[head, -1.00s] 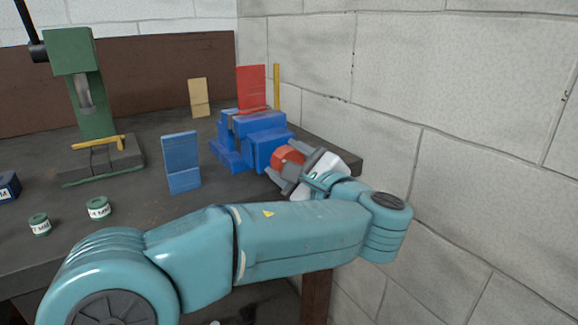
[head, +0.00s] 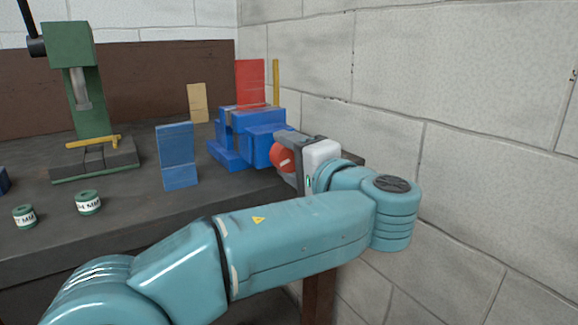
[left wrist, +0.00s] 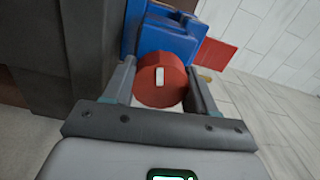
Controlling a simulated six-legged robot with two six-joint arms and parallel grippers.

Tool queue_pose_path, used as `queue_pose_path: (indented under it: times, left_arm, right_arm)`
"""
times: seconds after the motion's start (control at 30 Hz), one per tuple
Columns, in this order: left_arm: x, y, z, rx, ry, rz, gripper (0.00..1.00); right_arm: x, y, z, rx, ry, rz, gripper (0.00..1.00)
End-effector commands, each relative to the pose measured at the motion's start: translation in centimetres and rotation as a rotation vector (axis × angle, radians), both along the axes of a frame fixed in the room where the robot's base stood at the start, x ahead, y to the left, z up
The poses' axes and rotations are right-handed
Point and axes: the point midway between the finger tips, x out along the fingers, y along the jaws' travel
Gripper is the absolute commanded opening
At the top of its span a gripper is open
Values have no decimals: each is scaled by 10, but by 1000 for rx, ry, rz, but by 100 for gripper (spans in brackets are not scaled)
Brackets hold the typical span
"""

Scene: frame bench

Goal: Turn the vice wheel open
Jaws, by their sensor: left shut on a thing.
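The blue vice (head: 250,138) stands at the right end of the bench, near the wall. Its round red wheel (head: 281,158) faces the front right, and it also shows in the left wrist view (left wrist: 161,90) with a white mark upright on its face. My left gripper (head: 287,160) is shut on the wheel, one finger on each side of its rim, as the left wrist view (left wrist: 162,92) shows. A red plate (head: 251,84) stands upright at the vice. The gripper hides part of the wheel in the head view. My right gripper is not in view.
A blue block (head: 177,157) stands left of the vice, with a tan block (head: 198,103) behind. A green press (head: 86,100) and small green-and-white cans (head: 88,202) are farther left. The block wall (head: 470,120) is close on the right.

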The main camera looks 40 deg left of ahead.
Motion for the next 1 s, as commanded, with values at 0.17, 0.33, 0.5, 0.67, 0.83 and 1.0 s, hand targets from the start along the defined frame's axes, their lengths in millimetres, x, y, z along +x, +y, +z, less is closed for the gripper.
queue_pose_path:
  times: [0.17,0.33,0.5,0.67,0.83,1.0]
  left_arm:
    - [-1,1,-3,-65,-160,4,26]
    - [-1,2,-3,-126,-309,3,26]
    - [-1,3,-2,-188,-460,4,26]
    - [-1,3,-2,-247,-601,3,26]
    - [-1,3,-2,-307,-750,3,26]
    - [-1,4,-1,-365,-890,4,26]
  right_arm:
    - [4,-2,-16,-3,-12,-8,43]
    - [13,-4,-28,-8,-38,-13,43]
    - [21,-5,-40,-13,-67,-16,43]
    - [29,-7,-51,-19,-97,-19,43]
    - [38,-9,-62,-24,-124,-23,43]
    - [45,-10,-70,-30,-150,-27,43]
